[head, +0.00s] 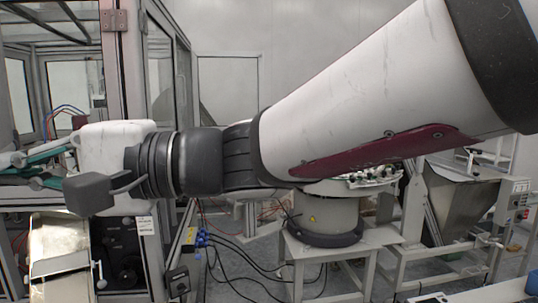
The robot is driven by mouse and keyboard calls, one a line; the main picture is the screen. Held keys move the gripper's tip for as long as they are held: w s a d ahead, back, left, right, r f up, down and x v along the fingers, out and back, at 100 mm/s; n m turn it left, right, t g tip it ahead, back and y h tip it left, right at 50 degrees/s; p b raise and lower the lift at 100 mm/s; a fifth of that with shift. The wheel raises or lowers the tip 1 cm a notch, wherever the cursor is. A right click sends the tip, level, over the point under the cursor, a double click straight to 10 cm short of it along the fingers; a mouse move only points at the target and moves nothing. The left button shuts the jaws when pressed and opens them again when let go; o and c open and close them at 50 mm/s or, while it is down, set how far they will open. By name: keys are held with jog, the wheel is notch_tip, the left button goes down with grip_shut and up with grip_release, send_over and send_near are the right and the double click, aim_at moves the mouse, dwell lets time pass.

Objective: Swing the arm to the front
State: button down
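My arm crosses the head view from the upper right to the left, with a large white link and a dark ringed wrist part. The arm lies across the front of the view, at about mid height on the left. A small dark box on a bracket sticks out at the wrist end.
A glass-walled cabinet (131,60) with metal posts stands at the left, close behind my wrist. A round grey pedestal (327,215) sits on a metal stand (345,258) behind my arm. A metal hopper (462,205) stands at the right. Dark cables (240,262) lie on the floor.

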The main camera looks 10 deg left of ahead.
jog(key=s+b+v, duration=0.1)
jog(key=b+v, duration=0.1)
jog(key=v, duration=0.9)
jog(key=d+f+m+t+h, duration=0.2)
jog(key=d+f+t+h, duration=0.5)
jog(key=d+f, duration=1.05)
jog(key=d+f+t+h, duration=0.1)
jog(key=d+f+h, duration=0.2)
jog(key=d, duration=0.7)
jog(key=d+f+t+h, duration=0.1)
jog(key=d+f+h, duration=0.3)
jog(key=d+h, duration=0.3)
jog(key=d, duration=0.3)
jog(key=shift+d+m+h, duration=0.15)
jog(key=shift+m+h, duration=0.15)
jog(key=shift+m, duration=0.1)
jog(key=shift+w, duration=0.1)
